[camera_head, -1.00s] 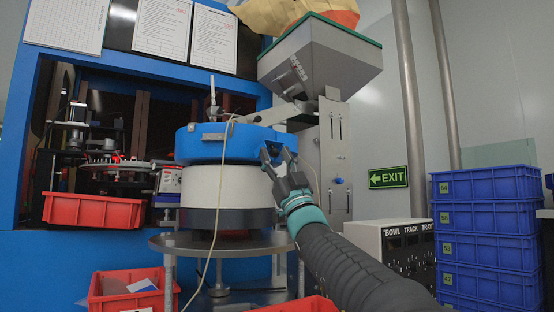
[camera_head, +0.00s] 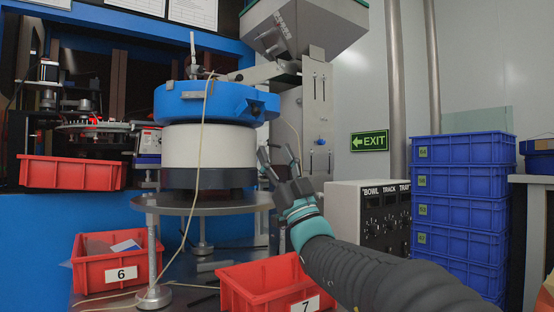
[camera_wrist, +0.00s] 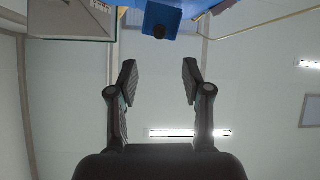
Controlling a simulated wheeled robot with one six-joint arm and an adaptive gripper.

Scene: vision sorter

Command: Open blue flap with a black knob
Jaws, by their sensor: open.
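A blue flap (camera_wrist: 140,18) with a round black knob (camera_wrist: 159,32) shows at the top of the wrist view, beyond the fingertips. In the head view, the blue bowl rim (camera_head: 190,103) sits on a white drum, with a blue block (camera_head: 245,103) on its right side; I cannot make out the knob there. My gripper (camera_head: 277,156) is open and empty, fingers pointing up, below and slightly right of the blue block. The fingers also show in the wrist view (camera_wrist: 159,70), spread with a clear gap between them and not touching the knob.
A grey hopper (camera_head: 305,25) stands above right on a grey post. Red bins (camera_head: 275,285) lie below on the left and front. A control box (camera_head: 345,190) and stacked blue crates (camera_head: 462,180) stand to the right. A thin cable hangs in front of the bowl.

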